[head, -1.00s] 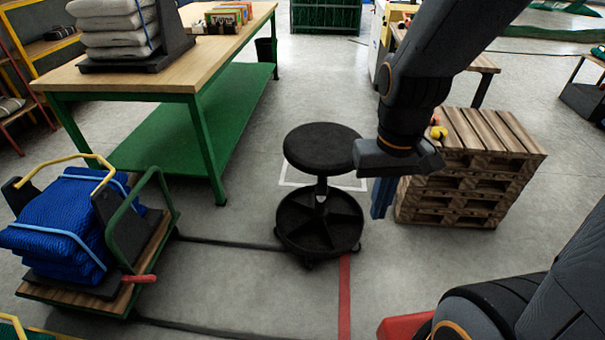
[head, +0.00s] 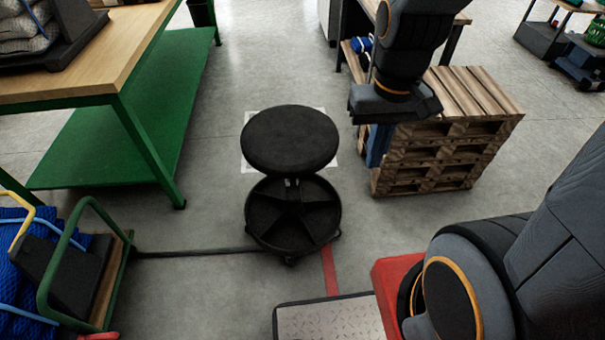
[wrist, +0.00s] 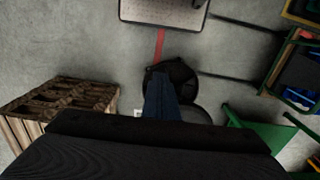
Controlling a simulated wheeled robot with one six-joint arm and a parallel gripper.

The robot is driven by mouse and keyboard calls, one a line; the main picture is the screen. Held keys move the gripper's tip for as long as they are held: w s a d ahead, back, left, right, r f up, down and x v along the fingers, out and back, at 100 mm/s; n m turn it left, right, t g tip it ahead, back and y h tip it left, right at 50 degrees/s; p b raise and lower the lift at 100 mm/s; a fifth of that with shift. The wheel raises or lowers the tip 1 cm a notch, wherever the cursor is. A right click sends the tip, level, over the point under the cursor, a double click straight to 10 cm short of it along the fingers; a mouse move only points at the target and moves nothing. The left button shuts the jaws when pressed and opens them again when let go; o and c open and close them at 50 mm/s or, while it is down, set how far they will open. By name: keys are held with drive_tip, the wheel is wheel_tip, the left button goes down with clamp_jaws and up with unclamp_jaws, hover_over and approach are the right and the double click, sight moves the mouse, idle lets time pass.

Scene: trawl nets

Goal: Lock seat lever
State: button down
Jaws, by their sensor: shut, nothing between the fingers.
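A stool with a round black seat (head: 290,140) stands upright on the floor, over a black wheeled base tray (head: 292,222) with divided compartments. I cannot make out a lever; the seat hides most of what lies beneath it. My gripper (head: 376,160) points down to the right of the seat in the head view, apart from it, and its blue fingers are closed and empty. In the wrist view the blue fingers of my gripper (wrist: 161,97) overlap the dark stool (wrist: 181,76) and hide part of it.
A pallet stack (head: 440,150) stands just right of my gripper. A green-legged workbench (head: 110,90) is on the left, a cart with blue cloth (head: 105,285) at lower left. A metal-topped plate (head: 330,320) lies in front. Floor around the stool is mostly clear.

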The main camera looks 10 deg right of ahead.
drive_tip(key=b, duration=0.7)
hover_over(295, 197)
drive_tip(key=w, duration=0.1)
wheel_tip(295, 197, down, 16)
drive_tip(key=shift+w+r, duration=0.2)
wheel_tip(295, 197, down, 14)
drive_tip(key=shift+s+b, duration=0.15)
drive_tip(key=shift+b, duration=0.4)
drive_tip(key=shift+s+f, duration=0.25)
drive_tip(key=shift+f, duration=0.85)
drive_tip(key=shift+s+f, duration=0.2)
drive_tip(key=shift+f, duration=0.9)
